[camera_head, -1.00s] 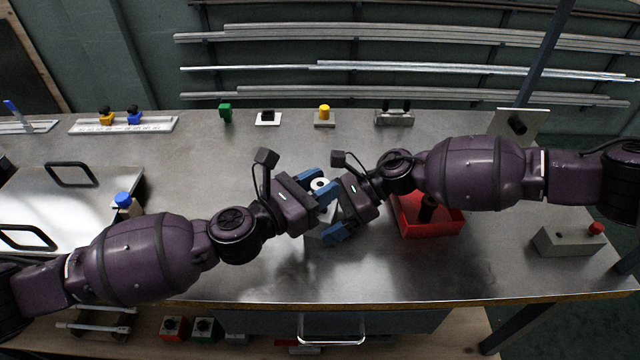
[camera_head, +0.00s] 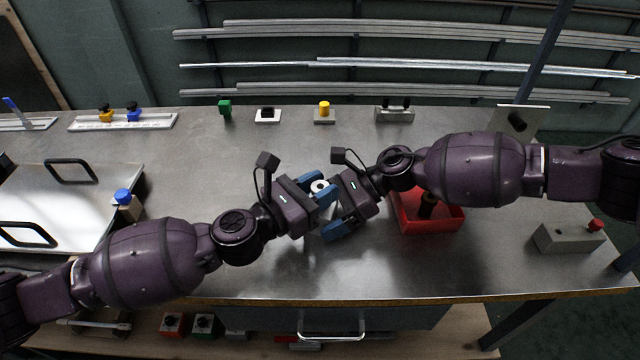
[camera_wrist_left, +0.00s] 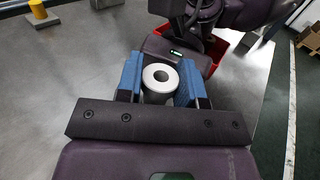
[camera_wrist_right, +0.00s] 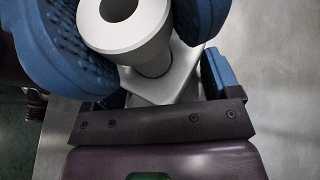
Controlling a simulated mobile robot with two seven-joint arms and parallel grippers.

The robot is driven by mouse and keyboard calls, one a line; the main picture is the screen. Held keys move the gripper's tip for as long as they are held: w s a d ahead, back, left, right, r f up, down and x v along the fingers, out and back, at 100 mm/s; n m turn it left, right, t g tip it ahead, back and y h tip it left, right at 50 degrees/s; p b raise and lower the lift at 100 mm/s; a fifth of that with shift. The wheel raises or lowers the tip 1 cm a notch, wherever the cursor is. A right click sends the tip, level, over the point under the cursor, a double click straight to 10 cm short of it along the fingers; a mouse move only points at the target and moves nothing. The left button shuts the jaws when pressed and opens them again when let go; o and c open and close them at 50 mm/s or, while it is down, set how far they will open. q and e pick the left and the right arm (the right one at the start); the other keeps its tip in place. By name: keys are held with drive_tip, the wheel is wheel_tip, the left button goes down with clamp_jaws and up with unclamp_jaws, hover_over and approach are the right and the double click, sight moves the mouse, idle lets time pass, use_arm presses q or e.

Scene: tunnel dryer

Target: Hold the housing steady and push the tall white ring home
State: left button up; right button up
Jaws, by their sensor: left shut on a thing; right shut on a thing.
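The tall white ring (camera_head: 319,187) stands between my two grippers in the head view. In the left wrist view the ring (camera_wrist_left: 160,78) shows from above, with a round hole. My left gripper (camera_head: 321,189) is shut on it, with a blue finger on each side. In the right wrist view the ring (camera_wrist_right: 125,25) has a wide top and a narrower body that meets the pale grey housing (camera_wrist_right: 165,85). My right gripper (camera_wrist_right: 160,90) is shut on the housing. How deep the ring sits is hard to tell; the housing is mostly hidden in the head view.
A red bin (camera_head: 430,217) with a dark cylinder (camera_head: 428,204) stands just right of my grippers. A grey box with a red button (camera_head: 568,238) is at far right. Small fixtures line the back edge, including a yellow-topped one (camera_head: 324,112). The bench's front middle is clear.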

use_arm(q)
drive_tip(key=shift+f, duration=1.3)
drive_tip(key=o, duration=0.9)
drive_tip(key=shift+c, duration=0.2)
drive_tip(key=shift+o, duration=0.7)
drive_tip(key=shift+s, duration=0.1)
drive_tip(key=shift+s, duration=0.1)
drive_tip(key=v, duration=1.2)
drive_tip(key=shift+w+a+r, duration=0.1)
drive_tip(key=shift+w+a, duration=0.05)
drive_tip(key=shift+w, duration=0.1)
use_arm(e)
drive_tip(key=o, duration=0.7)
